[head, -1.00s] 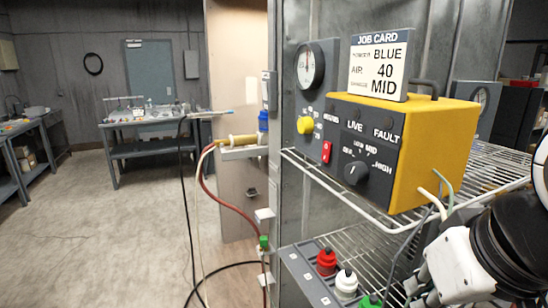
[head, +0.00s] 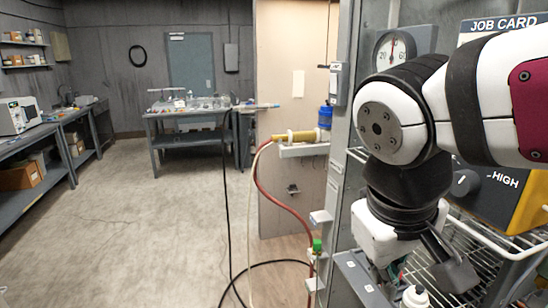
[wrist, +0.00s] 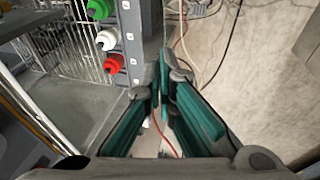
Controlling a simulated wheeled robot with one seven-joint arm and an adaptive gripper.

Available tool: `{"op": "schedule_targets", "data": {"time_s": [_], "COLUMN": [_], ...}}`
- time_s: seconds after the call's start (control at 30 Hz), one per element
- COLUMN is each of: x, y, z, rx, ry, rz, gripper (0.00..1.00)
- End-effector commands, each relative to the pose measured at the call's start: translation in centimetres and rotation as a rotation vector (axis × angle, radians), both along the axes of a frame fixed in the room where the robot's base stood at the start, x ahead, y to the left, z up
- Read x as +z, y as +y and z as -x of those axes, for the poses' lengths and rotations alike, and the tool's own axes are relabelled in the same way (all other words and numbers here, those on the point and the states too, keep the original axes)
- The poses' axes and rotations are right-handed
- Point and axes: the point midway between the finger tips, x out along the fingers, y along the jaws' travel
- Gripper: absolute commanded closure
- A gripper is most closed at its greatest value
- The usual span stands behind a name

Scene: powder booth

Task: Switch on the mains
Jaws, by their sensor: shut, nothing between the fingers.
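The yellow control unit (head: 529,211) stands on the wire shelf at right in the head view, with a dark front panel (head: 497,192). A selector knob (head: 465,183) and the word HIGH show on it. My arm covers the panel's left part, so the red mains switch is hidden in the head view. The wrist view does not show the switch either. My gripper (wrist: 170,72) points downward in the wrist view, its teal-padded fingers drawn together at the tips and empty. In the head view it hangs low in front of the shelf, below the unit.
A pressure gauge (head: 394,50) and a job card (head: 500,25) are behind my arm. Red (wrist: 112,66), white (wrist: 107,40) and green (wrist: 100,9) caps line a grey rack beside my gripper. Hoses hang left of the cabinet. The floor (head: 150,225) at left is open.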

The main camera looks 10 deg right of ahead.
Motion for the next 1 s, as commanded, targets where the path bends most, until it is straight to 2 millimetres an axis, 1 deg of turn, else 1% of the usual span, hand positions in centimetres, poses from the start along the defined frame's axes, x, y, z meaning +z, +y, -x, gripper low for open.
{"op": "schedule_targets", "data": {"time_s": [0.1, 0.27, 0.37, 0.5, 0.57, 0.67, 0.7, 0.8, 0.9, 1.0], "x": [-0.2, 0.2, 0.9, 2.9, 3.9, 5.6, 6.2, 7.6, 8.5, 9.0], "y": [-0.7, -2.1, -3.0, -3.8, -3.7, -3.0, -2.5, -1.4, -0.4, 0.2], "z": [-0.6, -1.8, -3.2, -6.2, -7.7, -10.1, -11.0, -12.8, -13.9, -14.5], "rx": [0.000, -0.010, -0.022, -0.050, -0.064, -0.087, -0.096, -0.117, -0.133, -0.142], "ry": [0.062, 0.145, 0.201, 0.242, 0.239, 0.214, 0.197, 0.151, 0.110, 0.085], "rz": [0.077, 0.223, 0.362, 0.608, 0.715, 0.881, 0.939, 1.060, 1.140, 1.183], "gripper": [1.00, 1.00, 1.00, 1.00, 1.00, 1.00, 1.00, 1.00, 1.00, 1.00]}}
